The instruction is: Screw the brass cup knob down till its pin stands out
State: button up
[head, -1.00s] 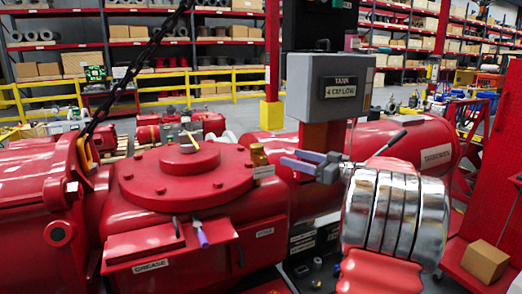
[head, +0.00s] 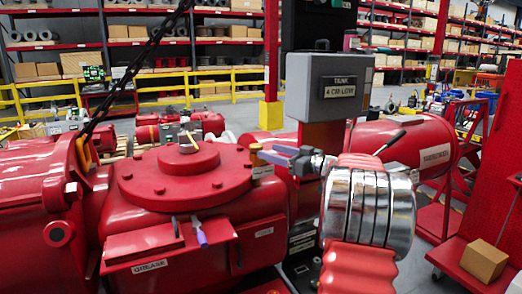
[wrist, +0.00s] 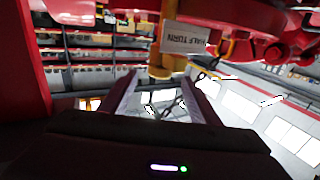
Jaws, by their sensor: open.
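The brass cup knob (head: 256,149) sits at the right edge of the round red cover (head: 185,175), partly hidden by my gripper in the head view. In the wrist view the knob (wrist: 167,70) shows upside down, in line with the gap between my fingertips. My gripper (head: 268,155) is open, with purple-grey fingers at the knob's right side. In the wrist view the gripper (wrist: 161,76) has one finger to each side of the knob's line; I cannot tell if either touches. No pin can be made out.
A HALF TURN label (wrist: 186,38) is beside the knob. A grey box (head: 330,85) on a red post stands behind my arm. A purple-handled lever (head: 200,232) and a GREASE ledge (head: 150,250) lie at the front. A black chain (head: 140,65) hangs at the left.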

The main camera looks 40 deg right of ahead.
aim_at(262, 149)
jog(key=shift+w+a, duration=0.2)
jog(key=shift+w, duration=0.7)
jog(key=shift+w+a, duration=0.15)
jog(key=shift+w, duration=0.8)
jog(key=shift+w+a, duration=0.2)
jog(key=shift+w, duration=0.7)
jog(key=c, duration=1.1)
